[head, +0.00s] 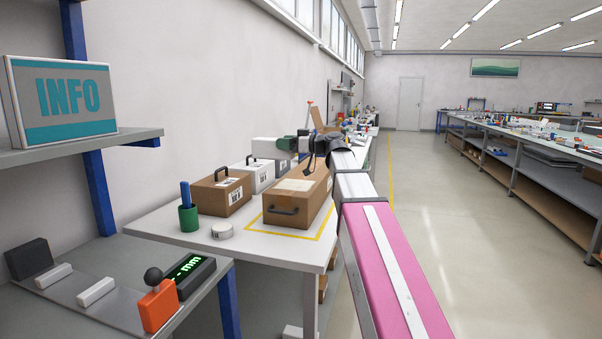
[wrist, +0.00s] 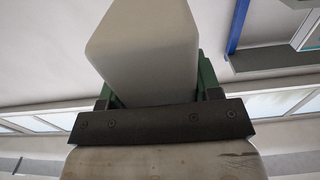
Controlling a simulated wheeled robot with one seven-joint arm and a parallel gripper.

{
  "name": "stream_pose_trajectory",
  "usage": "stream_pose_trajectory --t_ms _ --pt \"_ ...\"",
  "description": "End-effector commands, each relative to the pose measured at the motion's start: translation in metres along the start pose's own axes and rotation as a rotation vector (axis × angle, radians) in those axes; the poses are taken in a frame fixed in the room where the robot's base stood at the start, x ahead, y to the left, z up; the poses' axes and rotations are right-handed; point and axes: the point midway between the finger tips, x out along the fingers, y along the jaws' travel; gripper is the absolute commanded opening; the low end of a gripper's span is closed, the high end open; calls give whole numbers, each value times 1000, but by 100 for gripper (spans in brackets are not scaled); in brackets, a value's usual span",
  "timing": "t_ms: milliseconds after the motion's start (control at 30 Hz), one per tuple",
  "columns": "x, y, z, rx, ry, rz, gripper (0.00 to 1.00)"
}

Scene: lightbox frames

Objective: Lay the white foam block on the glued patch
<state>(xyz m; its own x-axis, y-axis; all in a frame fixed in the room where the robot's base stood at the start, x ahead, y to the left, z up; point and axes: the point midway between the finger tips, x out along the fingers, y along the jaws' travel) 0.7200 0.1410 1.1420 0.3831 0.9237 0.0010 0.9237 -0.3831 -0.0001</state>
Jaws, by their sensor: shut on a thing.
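My gripper (head: 289,144), with green fingers, is shut on a white foam block (head: 266,146), held above the back of the white table. In the wrist view the block (wrist: 145,50) fills the space between the green fingers and sticks out beyond them. A brown case (head: 314,204) with a dark handle stands on the table, below and in front of my gripper. A paler patch (head: 296,184) shows on its top; I cannot tell whether it is glue. The block is apart from it.
Another brown case (head: 219,191), a grey-white case (head: 254,174), a green cup (head: 188,216) and a round tin (head: 222,231) share the table. Yellow tape (head: 290,235) outlines the front case's place. An INFO sign (head: 62,100) stands on the left shelf. The right aisle is clear.

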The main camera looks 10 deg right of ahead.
Motion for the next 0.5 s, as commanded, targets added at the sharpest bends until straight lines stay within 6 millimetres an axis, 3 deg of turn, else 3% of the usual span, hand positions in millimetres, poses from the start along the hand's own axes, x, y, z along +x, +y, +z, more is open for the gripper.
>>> stream_pose_trajectory --t_ms 500 --pt "-48 77 53 2 -1 2 35"
